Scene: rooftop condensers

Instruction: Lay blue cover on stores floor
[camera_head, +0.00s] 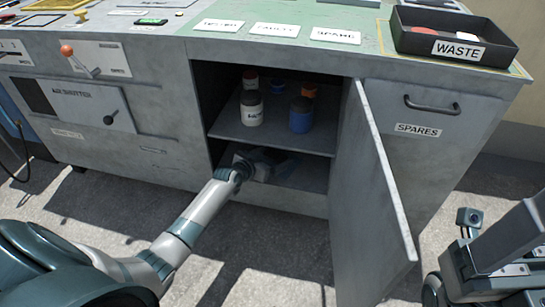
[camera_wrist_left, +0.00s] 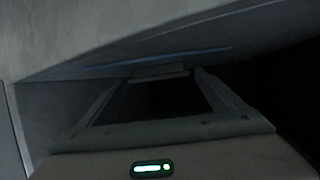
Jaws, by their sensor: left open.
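My left gripper (camera_head: 256,166) reaches into the lower compartment of the open stores cabinet, under the middle shelf (camera_head: 270,138). In the wrist view my left gripper (camera_wrist_left: 163,76) is open, with its two fingers spread. A thin, dim blue strip (camera_wrist_left: 150,63) shows just beyond the fingertips; it may be the edge of the blue cover, lying flat. I see no clear hold on it. The stores floor (camera_head: 300,178) is in shadow and partly hidden by my gripper.
The cabinet door (camera_head: 375,190) stands open to the right of my arm. A white jar (camera_head: 251,108) and a blue jar (camera_head: 300,115) stand on the shelf above, with others behind. A black waste tray (camera_head: 455,35) sits on the worktop.

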